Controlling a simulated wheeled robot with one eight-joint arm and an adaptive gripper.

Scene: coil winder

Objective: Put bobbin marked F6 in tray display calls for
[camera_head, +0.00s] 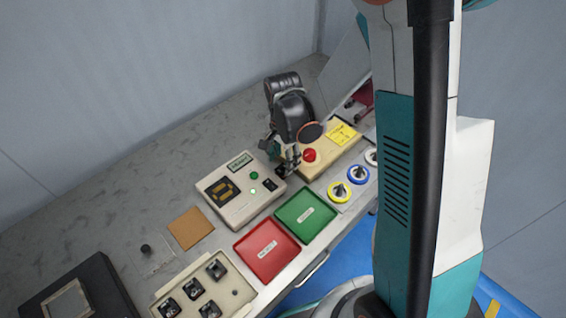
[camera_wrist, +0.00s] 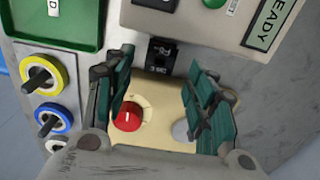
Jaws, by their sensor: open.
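My gripper (camera_head: 288,168) hangs over the bench beside the display unit. In the wrist view my gripper (camera_wrist: 160,95) is open and empty, with a red knob (camera_wrist: 127,117) showing between its fingers. A beige holder (camera_head: 237,300) at the lower left carries several black pieces, perhaps bobbins. I cannot read an F6 mark anywhere.
Black knobs with yellow (camera_head: 340,192), blue (camera_head: 359,175) and white rings line the front edge. A brown pad (camera_head: 190,228) and a dark box (camera_head: 93,280) lie left. The back of the bench is clear.

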